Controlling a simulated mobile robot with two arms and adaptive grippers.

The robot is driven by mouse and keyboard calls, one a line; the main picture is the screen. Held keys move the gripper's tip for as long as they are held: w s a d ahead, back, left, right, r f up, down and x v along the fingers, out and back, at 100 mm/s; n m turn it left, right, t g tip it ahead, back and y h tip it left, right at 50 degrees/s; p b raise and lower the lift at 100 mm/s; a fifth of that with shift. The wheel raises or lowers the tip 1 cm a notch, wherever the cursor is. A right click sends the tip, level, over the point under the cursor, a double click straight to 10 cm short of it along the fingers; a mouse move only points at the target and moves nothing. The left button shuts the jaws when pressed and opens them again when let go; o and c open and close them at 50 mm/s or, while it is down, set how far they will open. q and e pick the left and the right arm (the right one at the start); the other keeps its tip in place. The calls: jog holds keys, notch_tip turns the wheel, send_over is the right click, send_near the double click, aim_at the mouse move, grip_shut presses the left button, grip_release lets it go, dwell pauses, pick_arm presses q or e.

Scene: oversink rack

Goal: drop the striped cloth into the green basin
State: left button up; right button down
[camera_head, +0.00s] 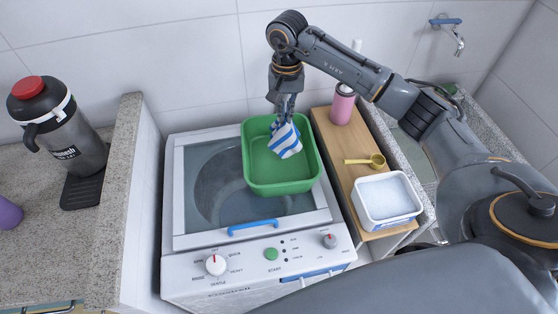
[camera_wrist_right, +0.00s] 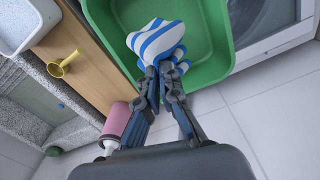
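The blue-and-white striped cloth (camera_head: 285,142) hangs from my right gripper (camera_head: 284,108), over the green basin (camera_head: 316,160). The cloth is bunched at the fingertips, with its lower part hanging loose inside the outline of the basin; I cannot tell whether it touches the basin floor. In the right wrist view the fingers (camera_wrist_right: 163,82) are closed on the cloth (camera_wrist_right: 155,42), with the basin (camera_wrist_right: 205,68) behind it. The visible floor of the basin is empty. My left gripper is not in view.
The basin sits on a washing machine's lid (camera_head: 208,185). To its right, a wooden shelf (camera_head: 345,155) holds a pink bottle (camera_head: 342,107), a yellow scoop (camera_head: 365,161) and a white tub of powder (camera_head: 388,198). A black flask (camera_head: 60,130) stands on the left counter.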

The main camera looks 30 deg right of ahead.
notch_tip(320, 180, down, 6)
jog(key=b, duration=0.2)
jog(key=shift+s, duration=0.1)
dwell(0.3)
jog(key=c, duration=1.5)
grip_release()
jog(key=shift+o, duration=0.5)
jog(key=o, duration=1.2)
notch_tip(320, 180, up, 6)
jog(key=shift+f+p, duration=0.2)
jog(key=shift+p, duration=1)
